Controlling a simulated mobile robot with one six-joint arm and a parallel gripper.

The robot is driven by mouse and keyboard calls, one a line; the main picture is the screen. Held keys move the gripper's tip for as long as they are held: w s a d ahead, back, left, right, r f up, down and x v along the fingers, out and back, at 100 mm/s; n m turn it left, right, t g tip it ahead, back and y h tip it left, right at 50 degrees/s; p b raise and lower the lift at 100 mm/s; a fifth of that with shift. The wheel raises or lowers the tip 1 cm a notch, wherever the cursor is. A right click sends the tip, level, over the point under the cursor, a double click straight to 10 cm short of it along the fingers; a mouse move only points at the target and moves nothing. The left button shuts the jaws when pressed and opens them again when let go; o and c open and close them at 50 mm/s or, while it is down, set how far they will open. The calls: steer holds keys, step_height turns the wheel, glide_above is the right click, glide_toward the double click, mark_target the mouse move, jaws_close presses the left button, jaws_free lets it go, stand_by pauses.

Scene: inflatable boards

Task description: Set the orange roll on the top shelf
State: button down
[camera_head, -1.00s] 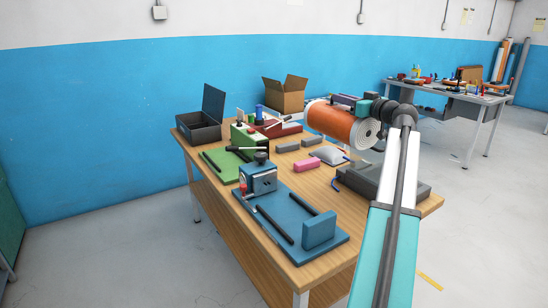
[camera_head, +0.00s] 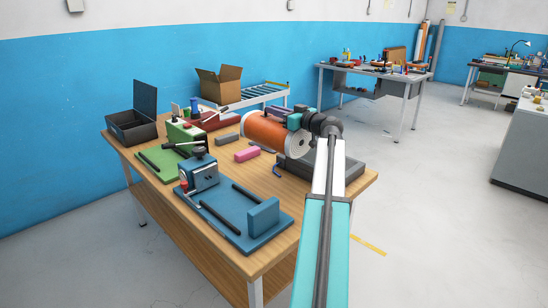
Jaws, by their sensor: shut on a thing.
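The orange roll (camera_head: 268,130) is a thick cylinder with a pale spiral end facing right. My gripper (camera_head: 286,118) is shut on it from the upper right side. The roll appears held above the wooden table (camera_head: 228,268), over its back right part. The gripper's fingertips are partly hidden by the roll and the wrist. I cannot make out a top shelf in this view.
Open floor (camera_head: 440,235) lies to the right.

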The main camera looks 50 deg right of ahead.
step_height(320, 180, down, 15)
steer(key=shift+r+p, duration=0.1)
steer(key=shift+p, duration=1)
steer(key=shift+f+p, duration=0.35)
steer(key=shift+f, duration=1.95)
steer(key=c, duration=1.8)
jaws_free()
steer(key=s+b, duration=0.2)
steer(key=s, duration=1)
steer(key=shift+a+b, duration=0.4)
